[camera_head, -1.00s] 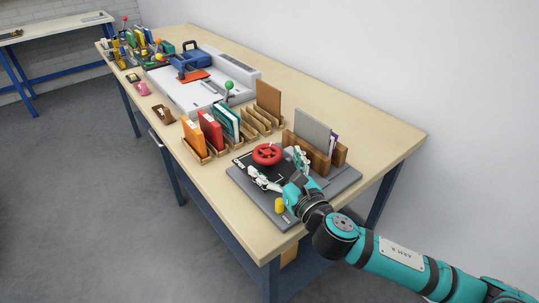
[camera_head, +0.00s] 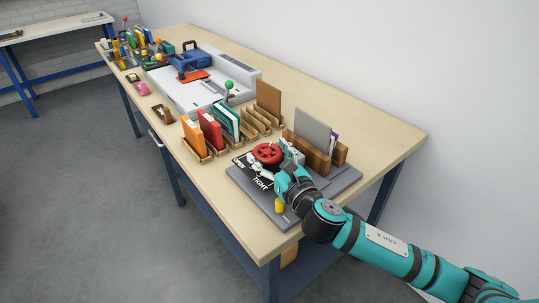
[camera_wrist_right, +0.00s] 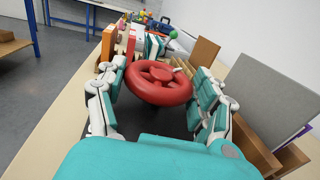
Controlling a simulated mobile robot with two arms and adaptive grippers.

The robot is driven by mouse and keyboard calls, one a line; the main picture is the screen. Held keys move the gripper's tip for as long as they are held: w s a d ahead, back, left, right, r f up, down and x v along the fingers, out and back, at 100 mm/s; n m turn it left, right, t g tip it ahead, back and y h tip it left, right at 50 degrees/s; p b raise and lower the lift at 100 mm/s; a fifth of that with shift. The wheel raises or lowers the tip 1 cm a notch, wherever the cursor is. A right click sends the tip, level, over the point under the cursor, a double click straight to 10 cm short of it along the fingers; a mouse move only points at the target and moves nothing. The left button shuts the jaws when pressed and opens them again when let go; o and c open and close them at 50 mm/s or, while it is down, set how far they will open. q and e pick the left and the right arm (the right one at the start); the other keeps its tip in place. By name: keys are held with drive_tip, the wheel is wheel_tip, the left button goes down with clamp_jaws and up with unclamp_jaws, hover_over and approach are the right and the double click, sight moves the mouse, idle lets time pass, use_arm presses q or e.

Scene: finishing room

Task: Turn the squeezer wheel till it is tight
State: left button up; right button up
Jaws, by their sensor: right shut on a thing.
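The red squeezer wheel (camera_head: 266,151) lies flat above a dark grey base (camera_head: 280,220) at the near end of the bench. Black panels on the base carry the words "OPEN" and "TIGHT" (camera_head: 262,184). My right gripper (camera_head: 273,160) reaches in from the right and is shut on the wheel. In the right wrist view, my right gripper (camera_wrist_right: 160,72) has its white and teal fingers on opposite sides of the red wheel (camera_wrist_right: 160,97). The wheel's spokes and a small pale mark show there. My left gripper is not in view.
A wooden holder with a grey board (camera_head: 312,130) stands close behind the wheel. Wooden racks with orange and red folders (camera_head: 209,129) stand to its left. A yellow piece (camera_head: 280,205) is at the base's front. The bench's near corner is clear.

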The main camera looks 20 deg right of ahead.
drive_tip(key=shift+c, duration=0.5)
drive_tip(key=m+h+p, duration=0.2)
drive_tip(key=h, duration=0.1)
drive_tip(key=shift+a+r, duration=0.2)
drive_tip(key=m+h+p, duration=0.1)
drive_tip(key=h, duration=0.1)
drive_tip(key=m+h+p, duration=0.1)
drive_tip(key=m+h, duration=0.1)
drive_tip(key=m+g+h+p, duration=0.1)
drive_tip(key=h+p, duration=0.1)
drive_tip(key=h, duration=0.1)
drive_tip(key=shift+a+m, duration=0.25)
drive_tip(key=shift+m, duration=0.05)
drive_tip(key=m+g+h+p, duration=0.1)
drive_tip(key=m+g+h, duration=0.1)
drive_tip(key=h, duration=0.1)
drive_tip(key=shift+w+a+f+h, duration=0.1)
drive_tip(key=shift+h, duration=0.2)
drive_tip(key=shift+w+m+g+h, duration=0.1)
drive_tip(key=shift+m+g+h, duration=1.6)
drive_tip(key=shift+m+h, duration=0.1)
drive_tip(key=shift+g, duration=0.3)
